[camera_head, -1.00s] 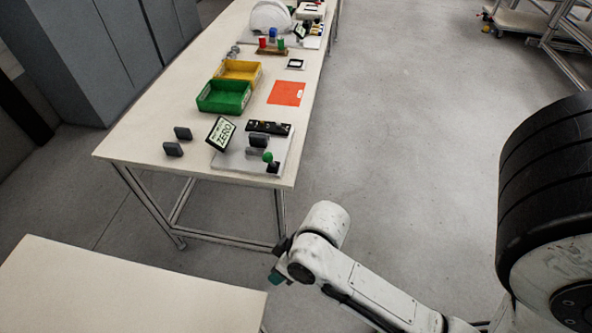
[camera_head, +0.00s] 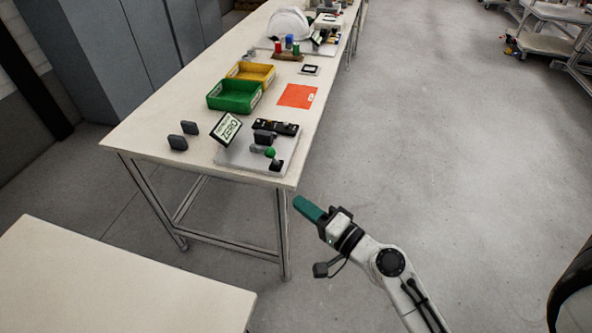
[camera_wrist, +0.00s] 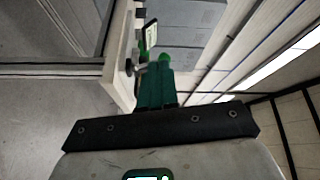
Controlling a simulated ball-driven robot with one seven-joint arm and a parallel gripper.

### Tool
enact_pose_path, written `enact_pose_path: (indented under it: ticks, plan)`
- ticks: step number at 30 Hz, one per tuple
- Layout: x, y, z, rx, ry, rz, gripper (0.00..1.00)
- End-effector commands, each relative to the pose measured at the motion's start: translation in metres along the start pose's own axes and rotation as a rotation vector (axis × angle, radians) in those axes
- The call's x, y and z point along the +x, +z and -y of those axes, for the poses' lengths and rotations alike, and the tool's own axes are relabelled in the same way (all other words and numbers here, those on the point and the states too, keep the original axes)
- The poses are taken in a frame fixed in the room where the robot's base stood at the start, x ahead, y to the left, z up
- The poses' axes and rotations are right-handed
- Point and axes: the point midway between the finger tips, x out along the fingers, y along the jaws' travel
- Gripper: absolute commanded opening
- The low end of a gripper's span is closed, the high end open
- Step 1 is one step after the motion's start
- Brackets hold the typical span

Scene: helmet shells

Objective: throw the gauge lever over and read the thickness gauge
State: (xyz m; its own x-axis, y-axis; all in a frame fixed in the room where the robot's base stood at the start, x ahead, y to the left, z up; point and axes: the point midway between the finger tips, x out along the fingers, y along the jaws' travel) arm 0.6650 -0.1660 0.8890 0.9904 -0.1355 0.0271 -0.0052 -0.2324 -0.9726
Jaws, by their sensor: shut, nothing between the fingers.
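The thickness gauge stands on a pale base plate (camera_head: 240,159) at the near corner of the long table. Its tilted, black-framed display (camera_head: 226,129) carries large dark lettering on white that I cannot read surely. The lever has a green knob (camera_head: 270,152) beside a small black block. My gripper (camera_head: 301,203) has teal fingers, shut and empty. It is in the air off the table's near right corner, apart from the gauge. In the wrist view the fingers (camera_wrist: 158,84) point toward the green knob (camera_wrist: 165,57), and the display (camera_wrist: 151,33) shows edge-on beyond.
Two dark upright pads (camera_head: 178,143) stand left of the gauge. Behind it are a green bin (camera_head: 232,107), a yellow bin (camera_head: 262,73) and an orange sheet (camera_head: 297,95). Another bare table (camera_head: 110,280) is at front left.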

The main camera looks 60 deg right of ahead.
Motion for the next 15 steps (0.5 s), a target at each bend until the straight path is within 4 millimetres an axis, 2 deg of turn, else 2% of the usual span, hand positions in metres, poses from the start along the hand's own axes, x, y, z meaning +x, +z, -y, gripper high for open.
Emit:
enact_pose_path:
  ticks: [3, 6, 15]
  plan:
    - [-0.004, -0.019, -0.004, 0.07, -0.025, -0.095, 0.0]
    - [-0.006, -0.027, -0.004, 0.098, -0.035, -0.131, 0.0]
    - [-0.006, -0.028, -0.004, 0.104, -0.037, -0.137, 0.0]
